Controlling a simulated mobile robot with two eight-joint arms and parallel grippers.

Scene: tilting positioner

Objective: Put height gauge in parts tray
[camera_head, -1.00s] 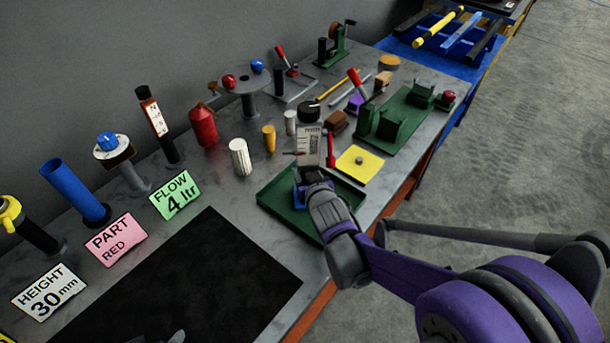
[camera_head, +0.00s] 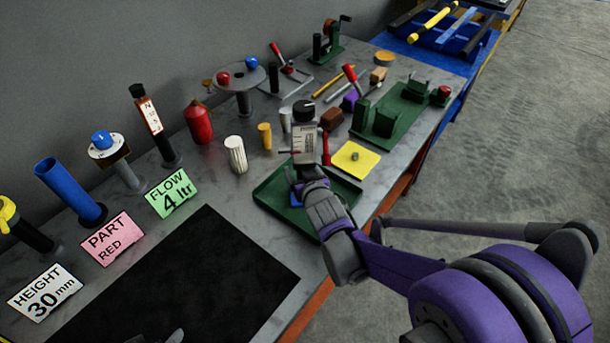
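The height gauge (camera_head: 304,146) is upright, with a white scale plate, a black knob on top and a thin pointer to the left. My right gripper (camera_head: 309,176) is at its lower part and appears shut on it; the fingertips and the gauge's foot are largely hidden. The green parts tray (camera_head: 272,204) lies on the bench below and around this spot. Whether the gauge touches the tray floor cannot be told. A blue-purple patch shows beside the gripper, inside the tray outline. A small grey tip of my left gripper (camera_head: 174,337) shows at the bottom edge.
A green fixture (camera_head: 400,112) is farther right. A black mat (camera_head: 180,285) is bare at the front left.

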